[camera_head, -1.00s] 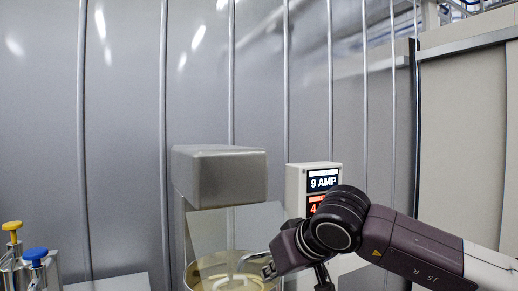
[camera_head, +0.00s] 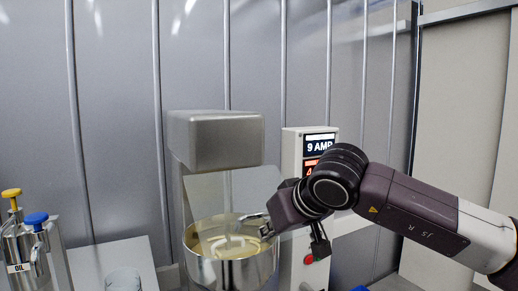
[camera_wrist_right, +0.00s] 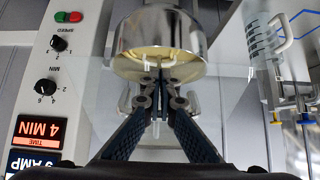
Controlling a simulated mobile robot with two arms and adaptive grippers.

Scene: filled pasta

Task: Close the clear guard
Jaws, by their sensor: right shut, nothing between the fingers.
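The clear guard (camera_head: 205,195) is a see-through pane standing in front of the mixer column, over the steel bowl (camera_head: 200,268). In the right wrist view the guard (camera_wrist_right: 100,95) shows as a faint pane across the middle. My right gripper (camera_head: 264,231) is at the right rim of the bowl, by the guard's lower right part. In the right wrist view my right gripper (camera_wrist_right: 160,85) has its fingers together, pointing at the bowl (camera_wrist_right: 130,35). I cannot tell whether it touches the guard. My left gripper is out of view.
The grey mixer head (camera_head: 215,140) overhangs the bowl. A control box (camera_head: 292,150) with lit displays and a red button (camera_head: 308,260) stands at right. Steel dispensers with yellow (camera_head: 11,193) and blue (camera_head: 36,218) tops stand at left. A clear container (camera_head: 123,280) is on the worktop.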

